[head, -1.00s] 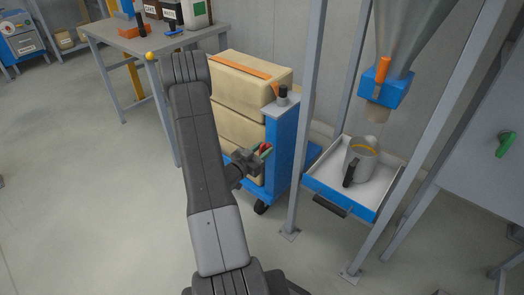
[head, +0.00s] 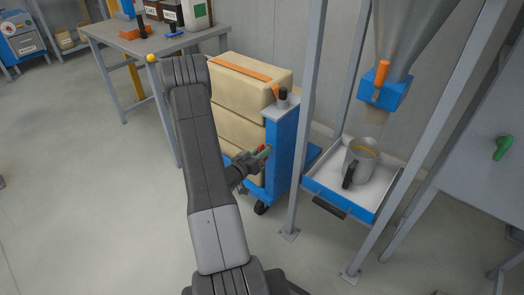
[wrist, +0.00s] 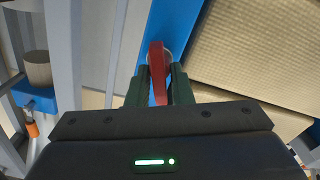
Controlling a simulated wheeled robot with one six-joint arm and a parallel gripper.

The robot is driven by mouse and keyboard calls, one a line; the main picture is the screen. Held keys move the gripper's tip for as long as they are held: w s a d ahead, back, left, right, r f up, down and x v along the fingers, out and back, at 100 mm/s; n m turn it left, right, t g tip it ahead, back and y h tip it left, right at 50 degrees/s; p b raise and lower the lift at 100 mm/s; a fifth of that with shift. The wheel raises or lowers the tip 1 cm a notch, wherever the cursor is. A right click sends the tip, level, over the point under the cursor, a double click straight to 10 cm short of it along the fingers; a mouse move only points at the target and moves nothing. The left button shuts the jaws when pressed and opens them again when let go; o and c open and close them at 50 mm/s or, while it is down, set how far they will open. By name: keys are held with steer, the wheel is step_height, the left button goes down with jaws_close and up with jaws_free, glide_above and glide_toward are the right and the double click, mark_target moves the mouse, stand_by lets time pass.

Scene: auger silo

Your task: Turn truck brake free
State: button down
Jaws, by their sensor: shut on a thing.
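The truck (head: 281,157) is a blue hand truck loaded with stacked tan sacks (head: 239,128). Its brake is a red lever (wrist: 157,72) on a round grey hub on the blue upright, seen close in the wrist view. My gripper (wrist: 159,84) has its two dark green fingers on either side of the red lever, shut on it. In the head view my gripper (head: 264,153) is at the side of the blue upright.
A grey silo frame with steel legs (head: 302,120) stands right of the truck. It holds a blue-edged tray (head: 342,203) with a metal jug (head: 361,160) under a blue outlet (head: 385,91). A workbench (head: 150,40) stands behind left. The floor at left is clear.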

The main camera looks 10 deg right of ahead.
steer(key=n+p, duration=0.1)
steer(key=n, duration=0.2)
steer(key=shift+w+n, duration=0.1)
steer(key=shift+n, duration=0.3)
steer(key=n+p, duration=0.1)
steer(key=n, duration=0.2)
steer(key=shift+a+n, duration=0.1)
steer(key=shift+n, duration=0.2)
steer(key=n, duration=0.2)
steer(key=n+p, duration=0.1)
steer(key=n, duration=0.1)
steer(key=n+p, duration=0.1)
steer(key=shift+w+f+n, duration=0.1)
steer(key=shift+f+n, duration=0.15)
steer(key=shift+n, duration=0.45)
steer(key=c, duration=1.5)
jaws_free()
steer(key=shift+f, duration=0.1)
steer(key=shift+a, duration=0.1)
steer(key=p+v, duration=0.2)
steer(key=v, duration=1.1)
steer(key=shift+s+a, duration=0.2)
steer(key=shift+s, duration=0.1)
